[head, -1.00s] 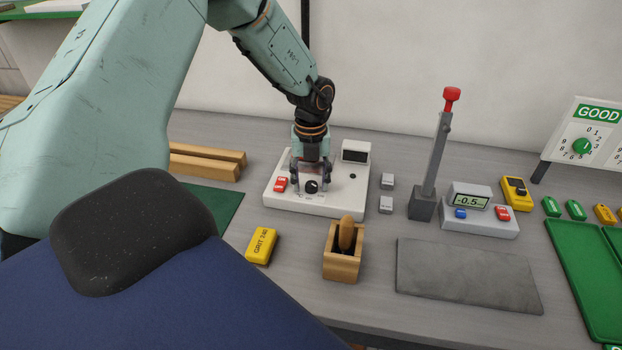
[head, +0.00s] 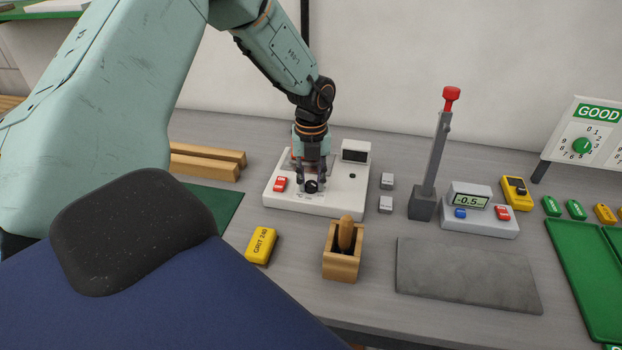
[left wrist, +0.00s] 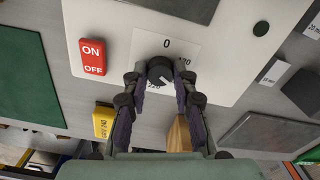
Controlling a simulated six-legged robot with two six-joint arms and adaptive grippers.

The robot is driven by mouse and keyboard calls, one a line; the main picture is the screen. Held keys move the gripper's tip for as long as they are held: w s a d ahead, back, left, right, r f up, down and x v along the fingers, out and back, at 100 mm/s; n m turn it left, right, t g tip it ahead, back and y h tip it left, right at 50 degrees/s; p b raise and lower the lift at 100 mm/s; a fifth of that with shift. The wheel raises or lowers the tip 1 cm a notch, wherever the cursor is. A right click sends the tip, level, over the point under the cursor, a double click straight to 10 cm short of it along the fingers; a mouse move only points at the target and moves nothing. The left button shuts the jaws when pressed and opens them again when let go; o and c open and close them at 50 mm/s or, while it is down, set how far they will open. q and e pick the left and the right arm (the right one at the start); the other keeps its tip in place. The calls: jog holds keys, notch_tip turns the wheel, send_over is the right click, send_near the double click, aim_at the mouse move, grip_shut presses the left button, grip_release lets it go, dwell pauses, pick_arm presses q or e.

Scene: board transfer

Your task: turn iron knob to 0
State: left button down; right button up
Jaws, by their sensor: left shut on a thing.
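The iron knob (head: 311,187) is a small black dial on the white control box (head: 345,203). In the left wrist view the knob (left wrist: 158,70) sits on a white scale plate with 0 printed above it and larger numbers, partly hidden, lower down. A pale mark shows on the knob's lower right; its exact setting is hard to read. My left gripper (head: 310,183) reaches down from above and is shut on the knob, one finger on each side. My right gripper is not in view.
A red ON/OFF switch (head: 280,184) and a dark display (head: 356,151) are on the box. Nearby are a yellow grit block (head: 262,245), a wooden holder (head: 341,266), small grey blocks (head: 386,204), a grey stand (head: 423,203) and a meter (head: 480,217).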

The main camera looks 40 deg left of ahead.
pick_arm(q)
jog(key=n, duration=0.5)
jog(key=shift+n, duration=0.3)
jog(key=n, duration=1.2)
jog(key=shift+r+n+p, duration=0.1)
jog(key=shift+n+p, duration=0.2)
jog(key=shift+n, duration=0.1)
jog(key=n+p, duration=0.1)
jog(key=n, duration=0.4)
jog(key=shift+n, duration=0.3)
jog(key=c, duration=1.1)
grip_release()
jog(key=shift+o, duration=0.2)
